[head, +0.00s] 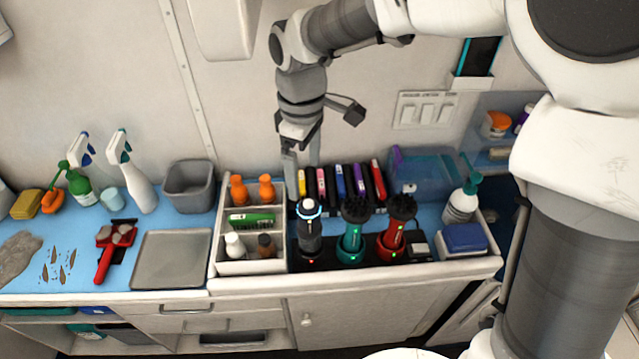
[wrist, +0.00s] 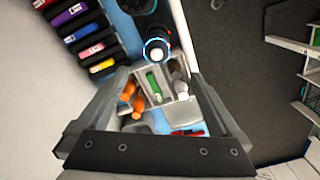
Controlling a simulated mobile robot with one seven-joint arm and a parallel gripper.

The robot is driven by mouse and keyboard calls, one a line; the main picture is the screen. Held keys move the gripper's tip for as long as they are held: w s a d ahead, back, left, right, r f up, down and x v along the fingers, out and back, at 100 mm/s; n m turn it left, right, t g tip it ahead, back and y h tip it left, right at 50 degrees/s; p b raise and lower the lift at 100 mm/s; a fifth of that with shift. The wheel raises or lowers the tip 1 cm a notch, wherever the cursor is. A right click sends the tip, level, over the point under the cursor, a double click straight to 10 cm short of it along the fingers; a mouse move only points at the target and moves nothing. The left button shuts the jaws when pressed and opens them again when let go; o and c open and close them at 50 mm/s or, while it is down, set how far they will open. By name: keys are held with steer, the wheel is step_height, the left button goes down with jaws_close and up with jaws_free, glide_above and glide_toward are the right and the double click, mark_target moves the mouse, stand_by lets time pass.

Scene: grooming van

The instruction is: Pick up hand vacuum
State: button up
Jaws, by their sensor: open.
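A dark handheld device (head: 310,232) with a white top and a glowing blue ring stands upright in a black dock (head: 322,258); a red light shows at its base. A teal device (head: 351,238) and a red device (head: 391,240), both with dark bristly heads and green lights, stand to its right. None is labelled, so I cannot tell for certain which is the hand vacuum. My gripper (head: 302,162) is open and empty, pointing down above and behind the ringed device. In the wrist view the ringed device (wrist: 157,48) shows just beyond the fingertips, apart from them.
Several coloured cartridges (head: 340,183) line the wall behind. A pump bottle (head: 460,205) and blue box (head: 464,238) are at right. A grey tray (head: 172,258) lies left.

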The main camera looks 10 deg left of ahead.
mark_target(307, 205)
step_height(307, 205, down, 11)
steer(key=shift+w+d+f, duration=0.1)
steer(key=shift+w+f, duration=0.05)
steer(key=shift+f, duration=1.25)
steer(key=shift+w+d+f, duration=0.1)
steer(key=shift+f, duration=1.3)
steer(key=shift+r, duration=0.1)
steer(key=c, duration=1.3)
